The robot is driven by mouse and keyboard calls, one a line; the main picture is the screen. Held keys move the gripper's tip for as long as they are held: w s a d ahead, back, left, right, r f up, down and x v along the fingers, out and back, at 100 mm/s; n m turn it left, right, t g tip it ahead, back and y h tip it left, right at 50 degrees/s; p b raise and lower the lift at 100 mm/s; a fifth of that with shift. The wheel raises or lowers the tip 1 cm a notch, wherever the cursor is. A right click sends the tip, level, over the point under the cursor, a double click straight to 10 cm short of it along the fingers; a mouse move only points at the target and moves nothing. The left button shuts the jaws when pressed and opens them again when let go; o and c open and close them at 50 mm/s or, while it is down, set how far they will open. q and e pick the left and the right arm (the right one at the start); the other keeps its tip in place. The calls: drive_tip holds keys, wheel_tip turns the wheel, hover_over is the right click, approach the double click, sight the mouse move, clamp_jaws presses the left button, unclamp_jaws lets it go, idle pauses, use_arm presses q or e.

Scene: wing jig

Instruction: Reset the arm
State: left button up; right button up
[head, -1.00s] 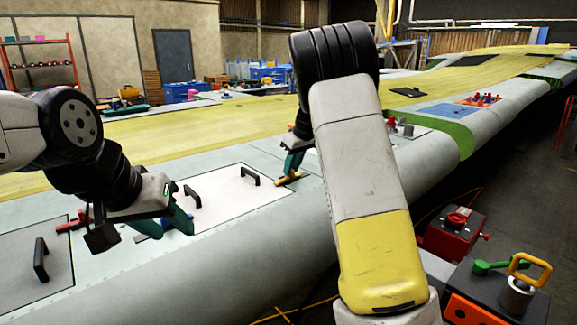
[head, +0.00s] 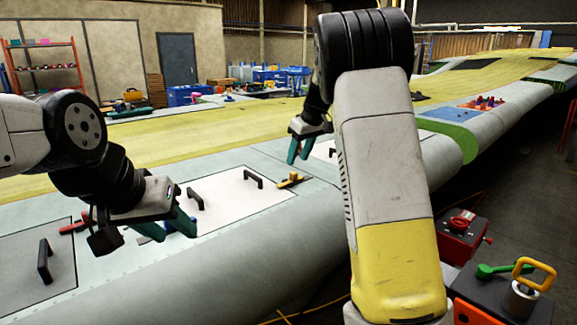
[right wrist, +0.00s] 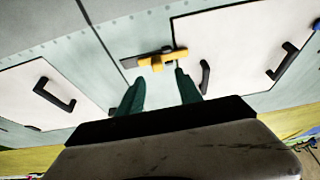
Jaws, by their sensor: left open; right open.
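My left gripper (head: 172,222) is open over the wing surface at the left, by the near edge of a white access panel (head: 232,205). My right gripper (head: 298,152) is open and raised above the wing, beyond the yellow-and-white link of my right arm. In the right wrist view its two green fingers (right wrist: 160,90) stand apart with nothing between them. A yellow-handled tool (head: 291,180) lies on the wing by the panel's right corner; it also shows just beyond the fingertips in the right wrist view (right wrist: 160,58).
The panels carry black handles (head: 253,179). A red tool (head: 75,227) lies by the grey panel at the left. A red box (head: 462,235) and a dark box with a yellow loop handle (head: 530,272) stand at the right. Blue bins (head: 188,95) are at the back.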

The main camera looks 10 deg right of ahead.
drive_tip(key=shift+v, duration=0.9)
drive_tip(key=s+d+r+m+y, duration=0.1)
drive_tip(key=s+r+m, duration=0.1)
drive_tip(key=s, duration=0.7)
drive_tip(key=s+d+r+m, duration=0.1)
drive_tip(key=s+r+m, duration=0.1)
drive_tip(key=s, duration=0.8)
drive_tip(key=s+f+m+t, duration=0.1)
drive_tip(key=s+f, duration=0.1)
drive_tip(key=s, duration=0.6)
drive_tip(key=s+a+f+m+t+h, duration=0.1)
drive_tip(key=s+f, duration=0.1)
drive_tip(key=s, duration=0.6)
drive_tip(key=shift+s+f, duration=0.2)
drive_tip(key=shift+s, duration=0.15)
drive_tip(key=shift+a, duration=0.15)
drive_tip(key=shift+c, duration=0.2)
